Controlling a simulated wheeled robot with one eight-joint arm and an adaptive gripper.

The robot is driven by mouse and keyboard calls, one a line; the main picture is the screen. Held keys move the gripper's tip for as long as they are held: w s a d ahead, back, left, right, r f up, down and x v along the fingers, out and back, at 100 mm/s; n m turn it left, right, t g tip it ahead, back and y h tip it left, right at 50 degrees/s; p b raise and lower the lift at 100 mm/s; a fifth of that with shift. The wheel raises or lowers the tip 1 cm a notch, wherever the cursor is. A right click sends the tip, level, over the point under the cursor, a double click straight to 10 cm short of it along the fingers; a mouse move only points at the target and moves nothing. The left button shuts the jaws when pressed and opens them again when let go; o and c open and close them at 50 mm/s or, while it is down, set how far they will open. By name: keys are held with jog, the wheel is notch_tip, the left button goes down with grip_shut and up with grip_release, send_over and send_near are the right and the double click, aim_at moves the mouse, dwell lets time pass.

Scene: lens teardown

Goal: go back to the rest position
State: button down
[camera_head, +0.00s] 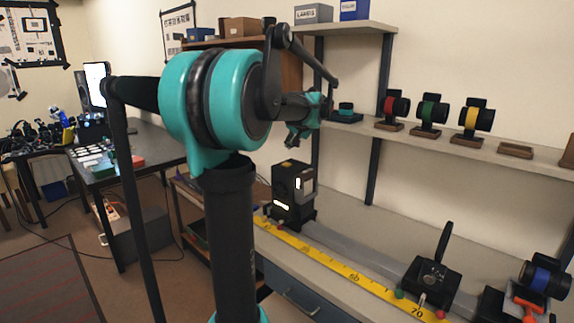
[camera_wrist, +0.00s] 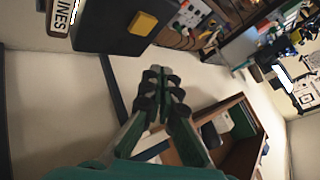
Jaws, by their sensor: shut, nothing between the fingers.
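My gripper (camera_head: 294,142) is in front of the wall shelves at the middle of the head view, held up above the workbench and apart from it. In the wrist view the fingers of my gripper (camera_wrist: 160,76) are together with nothing between them. My teal and black arm fills the left middle of the head view and hides part of the shelves and bench behind it.
The workbench holds a black box-shaped device (camera_head: 293,190), a yellow measuring tape (camera_head: 345,270) and a black device with a raised lid (camera_head: 433,277). Red, green and yellow ringed lens units stand on the wall shelf (camera_head: 490,155). A dark table (camera_head: 130,155) stands at left.

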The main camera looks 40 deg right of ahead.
jog(key=shift+r, duration=0.2)
dwell(0.4)
jog(key=w+a+f+n+g+y, duration=0.15)
jog(key=a+f, duration=0.35)
jog(key=a, duration=0.5)
jog(key=w+a+f+n, duration=0.1)
jog(key=a+f+n, duration=0.3)
jog(key=a, duration=0.6)
jog(key=w+a+f+n+g+y, duration=0.1)
jog(key=a+f, duration=0.5)
jog(key=a, duration=0.4)
jog(key=s+a+f+n+g, duration=0.1)
jog(key=s+a+f+n, duration=0.2)
jog(key=s+a+f, duration=0.4)
jog(key=s+a+f+n+g, duration=0.1)
jog(key=s+a+f+n, duration=0.2)
jog(key=s+a+f, duration=0.5)
jog(key=s+a, duration=0.1)
jog(key=a, duration=0.4)
jog(key=shift+s+f, duration=0.2)
jog(key=shift+s, duration=0.1)
jog(key=shift+y, duration=0.25)
